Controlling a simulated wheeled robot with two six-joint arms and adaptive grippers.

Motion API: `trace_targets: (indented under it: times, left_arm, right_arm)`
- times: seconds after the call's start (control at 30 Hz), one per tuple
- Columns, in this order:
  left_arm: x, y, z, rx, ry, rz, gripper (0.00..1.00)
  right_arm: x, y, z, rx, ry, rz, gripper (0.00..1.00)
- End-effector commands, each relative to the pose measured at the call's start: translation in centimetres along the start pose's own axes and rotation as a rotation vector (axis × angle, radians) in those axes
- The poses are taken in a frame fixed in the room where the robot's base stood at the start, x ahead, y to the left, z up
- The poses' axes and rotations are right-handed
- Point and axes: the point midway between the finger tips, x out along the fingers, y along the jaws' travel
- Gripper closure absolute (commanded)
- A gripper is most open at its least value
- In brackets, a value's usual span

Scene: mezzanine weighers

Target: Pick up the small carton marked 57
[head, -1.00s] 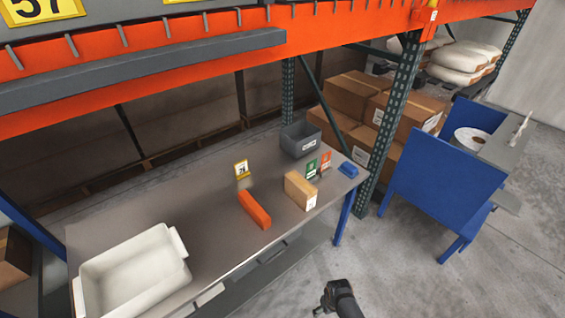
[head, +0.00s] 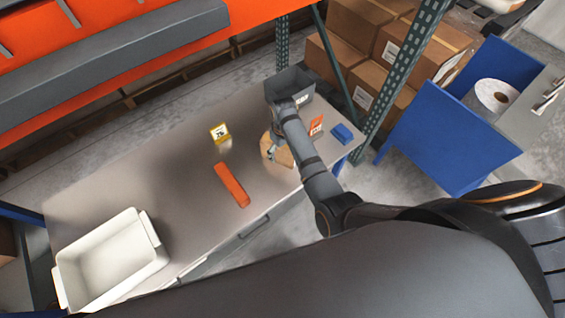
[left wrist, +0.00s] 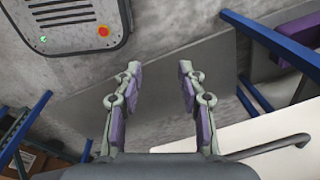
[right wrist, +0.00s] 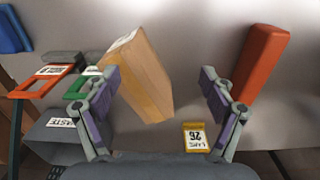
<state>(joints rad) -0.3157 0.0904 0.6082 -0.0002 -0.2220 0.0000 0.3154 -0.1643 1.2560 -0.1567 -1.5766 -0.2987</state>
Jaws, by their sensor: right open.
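The small tan carton (head: 284,157) stands on the grey table, partly hidden by my right arm in the head view. In the right wrist view the carton (right wrist: 146,78) lies tilted across the space between the fingers, nearer the left finger; any contact is unclear. A pale label shows on its end, but I cannot read a 57. My right gripper (head: 271,153) is over the carton; it also shows open in the right wrist view (right wrist: 160,78).
An orange block (head: 231,185) lies beside the carton. A yellow sign (head: 219,134), an orange-framed sign (head: 316,125), a blue item (head: 342,133) and a grey bin (head: 300,82) are nearby. A white tote (head: 150,238) stands at the left.

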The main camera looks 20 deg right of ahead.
Motion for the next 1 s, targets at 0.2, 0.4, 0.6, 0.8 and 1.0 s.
trace_targets:
  times: [0.2, 0.4, 0.6, 0.8, 1.0]
  left_arm:
    - [0.0, 0.8, -1.9, -0.005, 0.028, 0.009, 0.6]
    - [1.4, 1.4, -3.5, -0.009, 0.054, 0.015, 0.6]
    - [5.2, 1.4, -1.7, -0.006, 0.03, 0.012, 0.6]
    - [5.2, 1.4, -1.1, -0.006, 0.021, 0.011, 0.6]
    - [5.2, 1.3, -1.3, -0.006, 0.025, 0.01, 0.6]
  right_arm:
    - [0.9, 0.0, 0.0, 0.001, 0.001, 0.0, 0.17]
    - [3.4, 0.0, -0.2, 0.001, 0.0, -0.001, 0.17]
    - [6.3, -0.1, -0.2, 0.001, 0.001, -0.001, 0.17]
    - [6.3, -0.3, -0.1, 0.0, -0.003, -0.008, 0.17]
    - [6.2, -0.2, -0.2, 0.0, -0.001, -0.005, 0.3]
